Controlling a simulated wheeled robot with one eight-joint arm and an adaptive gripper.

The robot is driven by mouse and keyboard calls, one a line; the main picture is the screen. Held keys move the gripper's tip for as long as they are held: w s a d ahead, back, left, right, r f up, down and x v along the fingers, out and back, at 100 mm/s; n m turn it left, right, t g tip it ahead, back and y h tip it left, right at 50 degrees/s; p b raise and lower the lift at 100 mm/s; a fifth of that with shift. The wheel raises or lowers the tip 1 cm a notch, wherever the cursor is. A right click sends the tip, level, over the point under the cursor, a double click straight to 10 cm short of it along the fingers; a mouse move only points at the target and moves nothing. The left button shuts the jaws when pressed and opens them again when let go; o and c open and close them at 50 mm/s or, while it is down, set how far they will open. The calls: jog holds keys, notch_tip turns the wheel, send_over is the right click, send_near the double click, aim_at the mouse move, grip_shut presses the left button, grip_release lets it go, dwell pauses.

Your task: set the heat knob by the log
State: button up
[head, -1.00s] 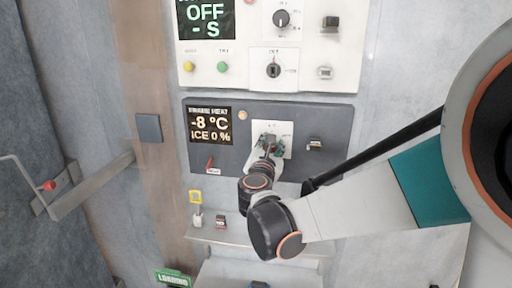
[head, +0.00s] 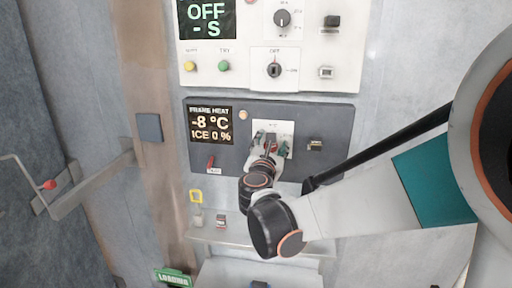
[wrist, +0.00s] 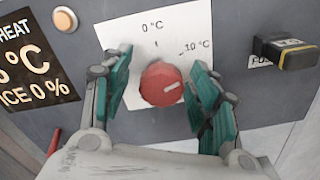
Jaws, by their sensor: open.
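The heat knob (wrist: 161,84) is round and red on a white plate marked 0 °C at the top and -10 °C at the upper right. Its white pointer mark sits on its right side, angled slightly upward. My gripper (wrist: 162,72) is open, with one green-padded finger on each side of the knob and a gap to both. In the head view my gripper (head: 270,145) is over the knob plate (head: 288,128) and hides part of it. The frame heat display (head: 210,125) reads -8 °C and ICE 0 %. I cannot make out a log.
A black and yellow switch block (wrist: 285,52) juts out right of the knob, and a round button (wrist: 65,20) sits at upper left. A red lever (head: 210,162) is below the display. A white panel (head: 345,50) with other knobs is above, and a shelf (head: 225,235) below.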

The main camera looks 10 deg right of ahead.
notch_tip(320, 180, up, 10)
jog(key=shift+s+f, duration=0.15)
dwell(0.3)
